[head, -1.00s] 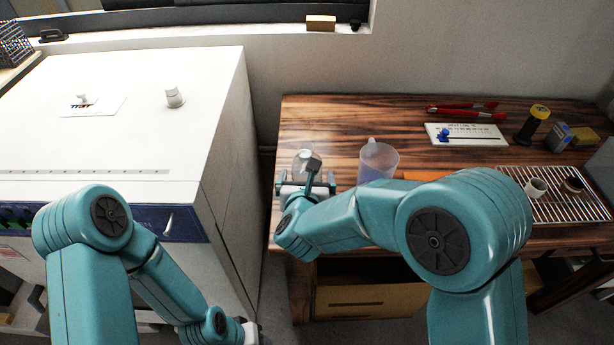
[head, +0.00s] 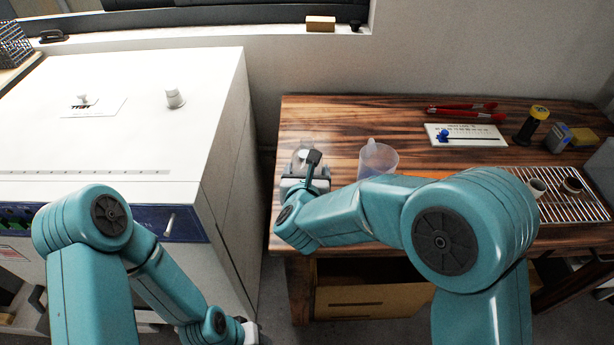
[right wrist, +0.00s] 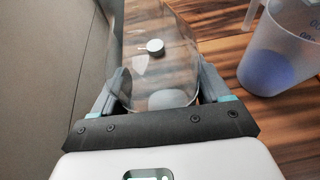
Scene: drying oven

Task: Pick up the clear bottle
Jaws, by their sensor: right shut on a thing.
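The clear bottle (head: 303,157) stands at the left front end of the wooden table, partly hidden behind my right gripper (head: 305,178). In the right wrist view the clear bottle (right wrist: 158,50) is transparent, with white round spots showing through it. My right gripper (right wrist: 162,88) has one finger on each side of the bottle and is shut on it.
A translucent beaker (head: 378,160) stands just right of the bottle, close to my right arm. The white oven (head: 130,130) is on the left. A wire rack (head: 562,208) with small cups, red tongs (head: 462,107) and a white card (head: 466,134) lie farther right.

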